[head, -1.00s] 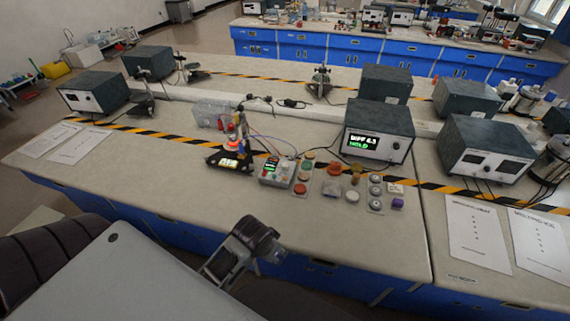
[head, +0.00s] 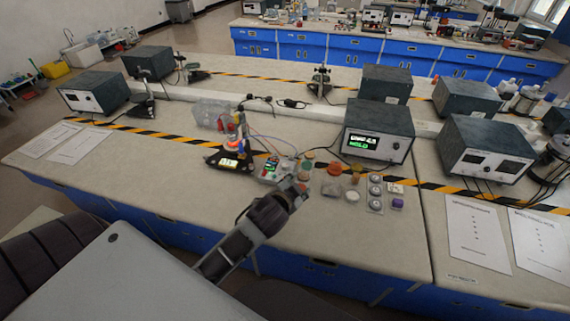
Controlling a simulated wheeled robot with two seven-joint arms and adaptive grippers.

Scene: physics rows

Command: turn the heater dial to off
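The small grey control box (head: 269,168) with a lit green display stands near the front of the bench; its right part is hidden behind my gripper. I cannot make out the heater dial or its setting. To its left, a black stand (head: 215,160) with a lit display carries something glowing orange (head: 236,140). My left gripper (head: 301,189) reaches in from the lower left, at the box's front right in the picture. Contact with the box and the opening of its fingers cannot be told. My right gripper is not in view.
A dark instrument (head: 378,130) with a lit screen reading HOLD stands behind. Several jars and coloured caps, including an orange one (head: 331,189), sit close right of the gripper. Thin cables run behind the box.

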